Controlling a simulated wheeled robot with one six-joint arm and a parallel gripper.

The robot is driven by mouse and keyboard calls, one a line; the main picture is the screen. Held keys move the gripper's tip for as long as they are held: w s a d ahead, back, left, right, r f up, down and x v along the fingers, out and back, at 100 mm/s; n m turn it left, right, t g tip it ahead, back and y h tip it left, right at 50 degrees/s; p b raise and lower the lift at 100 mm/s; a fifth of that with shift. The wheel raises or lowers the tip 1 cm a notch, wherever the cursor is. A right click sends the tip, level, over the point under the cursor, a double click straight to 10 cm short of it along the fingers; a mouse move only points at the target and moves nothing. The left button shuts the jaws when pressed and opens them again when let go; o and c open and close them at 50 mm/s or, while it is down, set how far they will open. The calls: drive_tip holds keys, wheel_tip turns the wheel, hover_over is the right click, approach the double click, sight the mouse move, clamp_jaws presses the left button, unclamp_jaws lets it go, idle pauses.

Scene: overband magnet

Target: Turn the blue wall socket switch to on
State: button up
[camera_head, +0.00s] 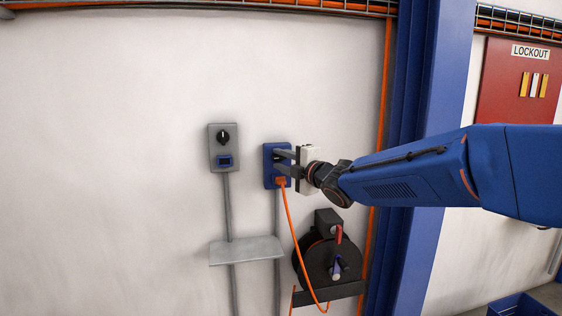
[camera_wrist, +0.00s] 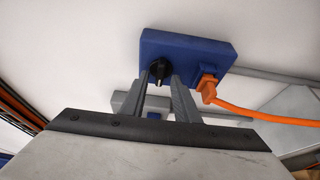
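The blue wall socket (camera_head: 268,165) is mounted on the white wall, left of the blue pillar. In the wrist view the blue socket box (camera_wrist: 190,46) carries a black rotary switch knob (camera_wrist: 160,68) and an orange plug (camera_wrist: 207,85) with an orange cable. My gripper (camera_head: 283,161) reaches the socket from the right. In the wrist view my gripper's (camera_wrist: 159,80) two grey fingers stand apart, one on each side of the knob, with tips close to it. Contact with the knob cannot be made out. The knob's position is unclear, and it is hidden in the head view.
A grey switch box (camera_head: 222,148) with a black knob is on the wall left of the socket. A grey shelf (camera_head: 246,250) and a dark cable reel (camera_head: 328,262) sit below. The orange cable (camera_head: 293,225) hangs from the plug. A blue pillar (camera_head: 418,100) stands right.

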drive_tip(key=v, duration=1.7)
drive_tip(key=shift+s, duration=0.15)
drive_tip(key=s+d+f+m+g+h, duration=0.1)
drive_tip(key=s+d+f+m+h, duration=0.3)
drive_tip(key=d, duration=0.3)
drive_tip(key=s+d+f+m+h, duration=0.2)
drive_tip(key=d+f+m+h, duration=0.2)
drive_tip(key=d+m, duration=0.3)
drive_tip(key=s+d+f+m+g+h, duration=0.1)
drive_tip(key=s+d+f+m+h, duration=0.3)
drive_tip(key=d, duration=0.3)
drive_tip(key=s+d+f+m+g, duration=0.1)
drive_tip(key=s+f+m+g, duration=0.2)
drive_tip(key=s, duration=0.7)
drive_tip(key=s+d+f+m+g, duration=0.1)
drive_tip(key=s+f+m+g, duration=0.3)
drive_tip(key=s+f+m, duration=0.3)
drive_tip(key=s+f, duration=0.3)
drive_tip(key=shift+s+f+m+y, duration=0.2)
drive_tip(key=shift+m+y, duration=0.1)
drive_tip(key=shift+m, duration=0.1)
